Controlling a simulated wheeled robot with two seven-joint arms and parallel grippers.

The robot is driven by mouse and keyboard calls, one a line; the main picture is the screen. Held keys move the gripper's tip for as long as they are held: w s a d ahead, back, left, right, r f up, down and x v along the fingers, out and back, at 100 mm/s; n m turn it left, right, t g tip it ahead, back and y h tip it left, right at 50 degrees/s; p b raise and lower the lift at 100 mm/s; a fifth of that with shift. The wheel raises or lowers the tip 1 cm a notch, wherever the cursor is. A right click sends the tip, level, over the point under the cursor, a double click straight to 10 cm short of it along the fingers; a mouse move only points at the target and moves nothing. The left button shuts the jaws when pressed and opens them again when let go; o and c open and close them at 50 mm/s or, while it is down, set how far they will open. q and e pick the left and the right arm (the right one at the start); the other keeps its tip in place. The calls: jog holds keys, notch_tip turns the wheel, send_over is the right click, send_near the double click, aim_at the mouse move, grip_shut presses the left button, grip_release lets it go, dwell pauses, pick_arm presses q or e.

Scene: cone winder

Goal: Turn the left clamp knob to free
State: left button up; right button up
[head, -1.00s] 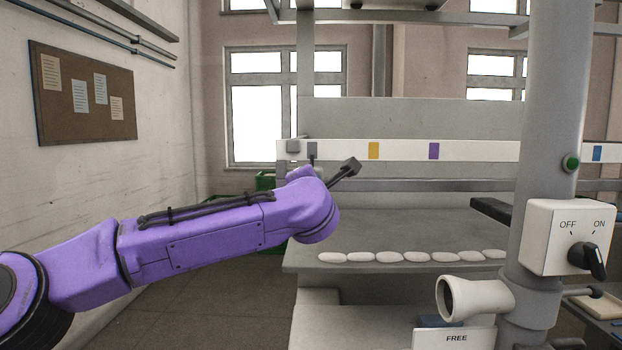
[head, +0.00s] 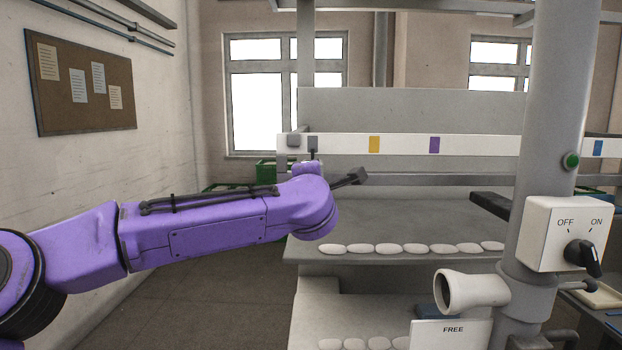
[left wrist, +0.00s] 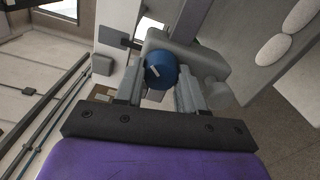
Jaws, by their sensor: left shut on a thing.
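A round blue knob (left wrist: 160,70) with a short white mark sits on a grey block (left wrist: 208,62) in the left wrist view. My left gripper (left wrist: 162,84) is shut on the knob, one finger on each side of it. In the head view my purple left arm reaches in from the left toward the grey machine, and its fingers and the knob cannot be made out there. My right gripper is in neither view.
A grey post carries an OFF/ON switch box (head: 567,235), a green button (head: 570,161) and a pale cup-shaped part (head: 470,290). A sign reading FREE (head: 452,334) stands low beside it. Several white oval pieces (head: 418,248) line the shelf. Floor is clear at left.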

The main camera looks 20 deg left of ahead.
pick_arm(q)
jog(key=o, duration=1.1)
jog(key=shift+c, duration=0.2)
jog(key=b+v, duration=0.5)
jog(key=v, duration=0.5)
jog(key=shift+s, duration=0.25)
jog(key=shift+d, duration=0.1)
